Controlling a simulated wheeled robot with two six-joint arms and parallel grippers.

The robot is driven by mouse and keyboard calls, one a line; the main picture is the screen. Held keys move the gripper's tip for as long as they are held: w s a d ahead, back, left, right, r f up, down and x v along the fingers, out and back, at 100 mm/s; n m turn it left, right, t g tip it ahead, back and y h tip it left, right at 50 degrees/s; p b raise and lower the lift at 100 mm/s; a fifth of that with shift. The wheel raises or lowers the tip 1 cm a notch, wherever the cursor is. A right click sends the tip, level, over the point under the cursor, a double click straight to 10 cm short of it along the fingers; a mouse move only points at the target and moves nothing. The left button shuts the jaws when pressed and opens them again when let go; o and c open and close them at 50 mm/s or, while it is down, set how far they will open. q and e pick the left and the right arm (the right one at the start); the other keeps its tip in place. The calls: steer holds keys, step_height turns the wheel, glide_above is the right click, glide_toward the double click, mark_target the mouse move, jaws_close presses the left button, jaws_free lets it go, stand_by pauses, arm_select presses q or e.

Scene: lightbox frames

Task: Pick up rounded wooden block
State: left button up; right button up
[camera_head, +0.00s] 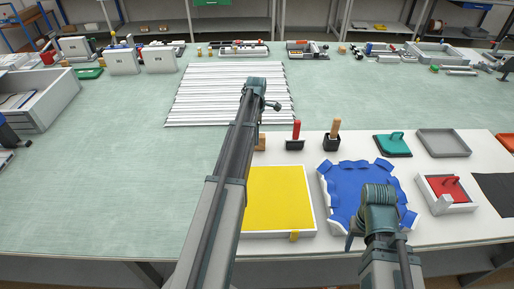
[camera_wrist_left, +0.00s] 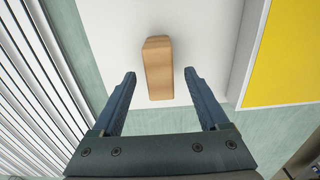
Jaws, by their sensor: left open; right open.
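The rounded wooden block (camera_wrist_left: 158,68) stands on a white surface in the left wrist view. In the head view a small wooden block (camera_head: 261,142) shows beside my left arm, partly hidden by it. My left gripper (camera_wrist_left: 159,73) is open, with one finger on each side of the block in the picture; the fingers look apart from it. In the head view my left fingers are hidden or too unclear to make out. My right gripper (camera_head: 380,232) is open over the blue padded tray (camera_head: 350,190), far to the right of the block.
A yellow panel (camera_head: 277,200) lies close in front of the block. Red-handled (camera_head: 297,130) and wooden-handled (camera_head: 335,127) pieces in black holders stand to its right. White slats (camera_head: 205,95) lie behind to the left.

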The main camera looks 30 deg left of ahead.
arm_select(q)
steer(key=shift+f, duration=0.1)
steer(key=f+b, duration=0.5)
steer(key=shift+w+d, duration=0.2)
steer(key=shift+d, duration=0.15)
jaws_close()
